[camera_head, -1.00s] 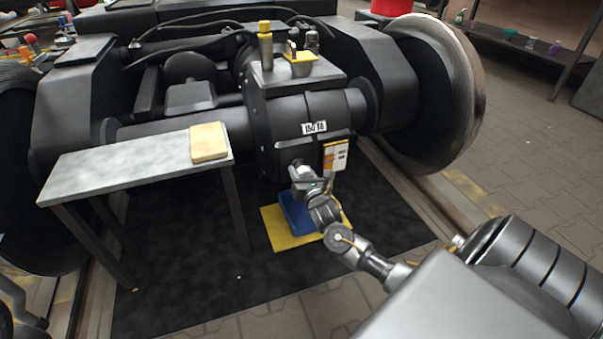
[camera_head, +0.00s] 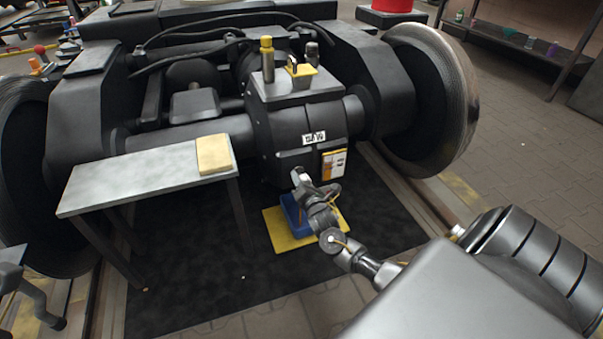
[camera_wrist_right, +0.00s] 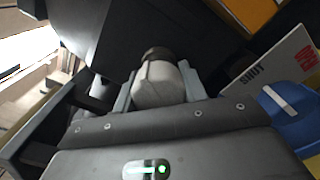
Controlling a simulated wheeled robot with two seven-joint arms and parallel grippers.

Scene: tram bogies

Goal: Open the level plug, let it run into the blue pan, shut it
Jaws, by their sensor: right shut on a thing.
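My right gripper (camera_head: 299,178) is at the lower front of the black gearbox housing (camera_head: 290,130). In the right wrist view its two fingers (camera_wrist_right: 158,88) are shut on the level plug (camera_wrist_right: 160,85), a pale grey rounded head with a dark collar at its far end. The collar faces the black housing; I cannot tell whether the plug is seated or free. The blue pan (camera_head: 291,215) stands below on a yellow mat (camera_head: 275,232), partly hidden by my right arm. It also shows in the right wrist view (camera_wrist_right: 292,130). No liquid is visible.
A grey bench (camera_head: 135,182) with a yellow pad (camera_head: 213,155) stands left of the housing. A large wheel (camera_head: 440,100) stands right.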

